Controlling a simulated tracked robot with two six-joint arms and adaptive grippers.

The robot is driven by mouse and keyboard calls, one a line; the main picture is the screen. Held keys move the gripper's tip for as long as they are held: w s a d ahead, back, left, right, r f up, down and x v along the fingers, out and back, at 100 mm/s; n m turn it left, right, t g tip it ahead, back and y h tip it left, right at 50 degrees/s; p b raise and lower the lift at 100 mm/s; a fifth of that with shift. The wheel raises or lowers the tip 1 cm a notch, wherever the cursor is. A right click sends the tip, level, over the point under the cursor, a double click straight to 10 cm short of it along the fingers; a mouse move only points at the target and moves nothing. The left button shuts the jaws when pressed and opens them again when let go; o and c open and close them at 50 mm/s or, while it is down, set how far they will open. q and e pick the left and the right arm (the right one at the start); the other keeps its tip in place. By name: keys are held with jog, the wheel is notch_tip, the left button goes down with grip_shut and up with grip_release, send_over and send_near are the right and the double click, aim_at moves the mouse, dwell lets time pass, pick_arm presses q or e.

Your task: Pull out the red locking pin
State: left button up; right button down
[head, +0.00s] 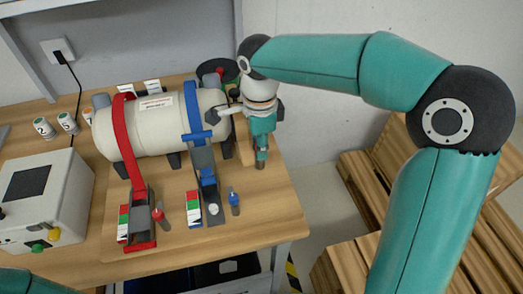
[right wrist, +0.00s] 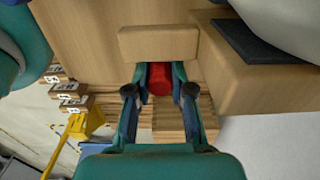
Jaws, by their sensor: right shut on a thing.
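The red locking pin (right wrist: 159,79) shows as a short red cylinder in the right wrist view, against a wooden block (right wrist: 158,43). My right gripper (right wrist: 160,90) has one finger on each side of it and is shut on it. The far end of the pin is hidden. In the head view my right gripper (head: 262,155) points down by the right end of the strapped tank, and the held pin cannot be made out there. My left gripper is not in view; only a bit of my left arm shows at the bottom left.
A white tank (head: 150,123) lies on the wooden table (head: 270,215) under a red strap (head: 127,150) and a blue strap (head: 190,105). A white control box (head: 40,200) stands at the left. Wooden pallets (head: 365,190) lie to the right of the table.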

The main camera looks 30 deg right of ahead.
jog(key=shift+r, duration=0.15)
jog(key=shift+r+p, duration=2.55)
jog(key=shift+r, duration=0.35)
